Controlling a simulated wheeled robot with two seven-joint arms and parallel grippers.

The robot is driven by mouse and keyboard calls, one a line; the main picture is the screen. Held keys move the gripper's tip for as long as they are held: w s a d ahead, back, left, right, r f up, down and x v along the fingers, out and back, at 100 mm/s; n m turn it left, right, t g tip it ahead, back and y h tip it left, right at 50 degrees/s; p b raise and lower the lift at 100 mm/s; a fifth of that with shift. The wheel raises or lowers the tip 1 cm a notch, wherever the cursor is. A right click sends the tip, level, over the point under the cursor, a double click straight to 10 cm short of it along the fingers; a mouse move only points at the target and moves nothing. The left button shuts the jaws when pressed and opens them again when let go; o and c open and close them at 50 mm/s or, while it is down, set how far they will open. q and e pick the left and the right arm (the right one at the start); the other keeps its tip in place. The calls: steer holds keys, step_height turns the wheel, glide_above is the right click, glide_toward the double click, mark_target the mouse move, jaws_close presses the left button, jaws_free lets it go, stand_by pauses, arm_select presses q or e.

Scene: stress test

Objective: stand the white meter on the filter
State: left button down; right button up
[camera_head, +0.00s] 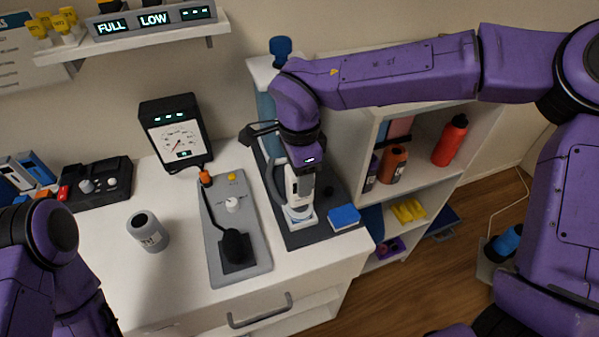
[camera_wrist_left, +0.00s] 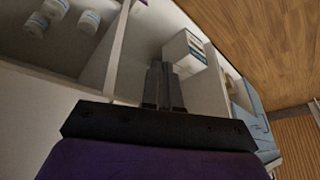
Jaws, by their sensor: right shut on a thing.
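My right gripper (camera_head: 302,170) points down over the dark mat on the right of the counter. It is shut on a white upright device (camera_head: 299,207) with a blue band near its foot, which I take to be the white meter; the gripper partly hides it. I cannot tell whether its foot touches what is below. A grey can (camera_head: 147,231) with dark print and a dark round top stands on the counter at left; I cannot tell whether it is the filter. My left gripper (camera_wrist_left: 164,86) shows in the left wrist view, its fingers together and empty.
A black gauge with a white dial (camera_head: 177,137) stands at the back. A grey panel (camera_head: 248,190) with a black cabled plug lies in the middle. A blue box (camera_head: 344,217) sits beside the held device. Shelves with bottles (camera_head: 450,140) are at right. Counter around the can is clear.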

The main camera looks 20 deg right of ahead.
stand_by(0.3)
steer(key=o, duration=1.2)
step_height(320, 180, up, 11)
steer(key=shift+f, duration=0.2)
